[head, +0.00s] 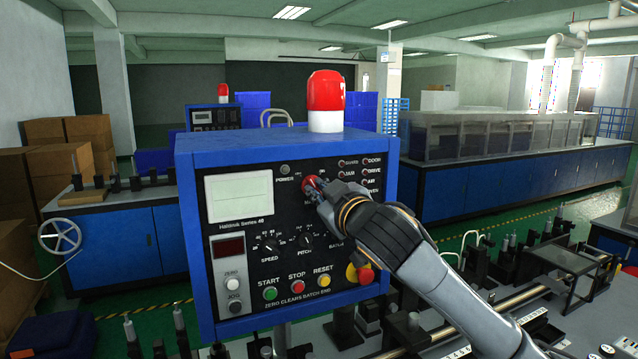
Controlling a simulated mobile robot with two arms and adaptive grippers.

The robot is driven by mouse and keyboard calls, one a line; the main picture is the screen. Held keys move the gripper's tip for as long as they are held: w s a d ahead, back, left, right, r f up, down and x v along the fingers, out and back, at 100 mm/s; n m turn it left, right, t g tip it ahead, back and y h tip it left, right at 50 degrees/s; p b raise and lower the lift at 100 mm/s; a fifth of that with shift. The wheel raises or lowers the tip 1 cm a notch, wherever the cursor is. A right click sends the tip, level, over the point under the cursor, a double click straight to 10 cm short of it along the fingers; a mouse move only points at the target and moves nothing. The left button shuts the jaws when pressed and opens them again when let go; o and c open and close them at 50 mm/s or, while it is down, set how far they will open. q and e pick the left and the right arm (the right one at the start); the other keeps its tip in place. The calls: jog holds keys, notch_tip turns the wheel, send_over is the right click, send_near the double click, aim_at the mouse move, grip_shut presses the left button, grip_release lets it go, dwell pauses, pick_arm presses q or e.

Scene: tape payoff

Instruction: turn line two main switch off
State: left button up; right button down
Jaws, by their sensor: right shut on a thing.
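A blue control box (285,334) with a black front panel stands close in front of me. Its red main switch knob (308,181) is near the top middle of the panel. My right gripper (315,189) is shut on this knob, coming in from the lower right. The gripper covers part of the knob and its label, so I cannot tell the knob's position. I cannot read a line number on the box. My left gripper is not in view.
Green start (270,293), red stop (297,287) and yellow reset (323,282) buttons line the panel's bottom. A red beacon (326,92) tops the box. Another box (213,116) with a beacon stands behind.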

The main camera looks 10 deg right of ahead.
jog(key=shift+n+p, duration=0.7)
jog(key=shift+n, duration=0.8)
jog(key=shift+f, duration=0.1)
jog(key=c, duration=1.4)
grip_release()
jog(key=s+d, duration=0.2)
jog(key=s, duration=0.9)
jog(key=shift+s+d, duration=0.15)
jog(key=shift+s, duration=0.25)
